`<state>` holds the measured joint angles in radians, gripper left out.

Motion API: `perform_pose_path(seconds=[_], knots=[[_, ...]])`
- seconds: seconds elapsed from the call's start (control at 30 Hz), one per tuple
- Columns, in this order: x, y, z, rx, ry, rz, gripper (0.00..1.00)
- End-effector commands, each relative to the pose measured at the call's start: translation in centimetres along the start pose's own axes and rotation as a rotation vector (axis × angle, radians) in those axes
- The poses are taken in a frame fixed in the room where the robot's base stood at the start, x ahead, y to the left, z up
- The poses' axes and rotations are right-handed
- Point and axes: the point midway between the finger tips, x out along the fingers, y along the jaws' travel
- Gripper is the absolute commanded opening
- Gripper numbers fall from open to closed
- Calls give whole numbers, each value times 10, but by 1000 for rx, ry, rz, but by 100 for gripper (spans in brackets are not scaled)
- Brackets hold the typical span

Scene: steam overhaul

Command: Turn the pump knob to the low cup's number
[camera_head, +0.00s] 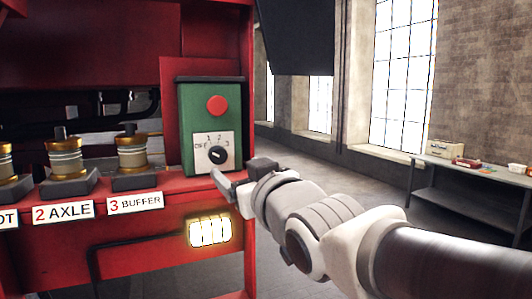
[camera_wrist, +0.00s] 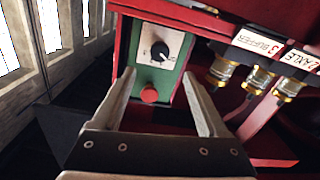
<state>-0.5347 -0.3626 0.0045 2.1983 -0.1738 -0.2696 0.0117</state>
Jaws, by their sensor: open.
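The pump knob (camera_head: 217,155) is a round black dial on a white plate with OFF, 1, 2 and 3, on a green box (camera_head: 185,128) below a red button (camera_head: 217,105). Its pale mark is slanted; I cannot tell for sure which label it points at. My gripper (camera_head: 240,173) is open and empty, in front of and below the knob. In the wrist view, upside down, the knob (camera_wrist: 159,51) shows beyond the open fingers (camera_wrist: 158,76), not touched. Brass-capped cups stand at left: BUFFER (camera_head: 132,153), AXLE (camera_head: 65,157) and one cut off (camera_head: 6,163). Their levels are unclear.
Number labels 2 AXLE (camera_head: 63,211) and 3 BUFFER (camera_head: 135,202) sit on the red ledge below the cups. A lit panel (camera_head: 210,231) is under the box. A workbench (camera_head: 450,170) with small items stands far right. The floor between is clear.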

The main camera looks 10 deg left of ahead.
Motion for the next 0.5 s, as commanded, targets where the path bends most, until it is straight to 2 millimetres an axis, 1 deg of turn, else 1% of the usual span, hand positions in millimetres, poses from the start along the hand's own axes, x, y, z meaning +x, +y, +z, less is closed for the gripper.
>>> perform_pose_path(seconds=[0.03,0.5], knots=[[9,1,0,0,-4,0,77],[78,0,-1,1,-3,0,77]])
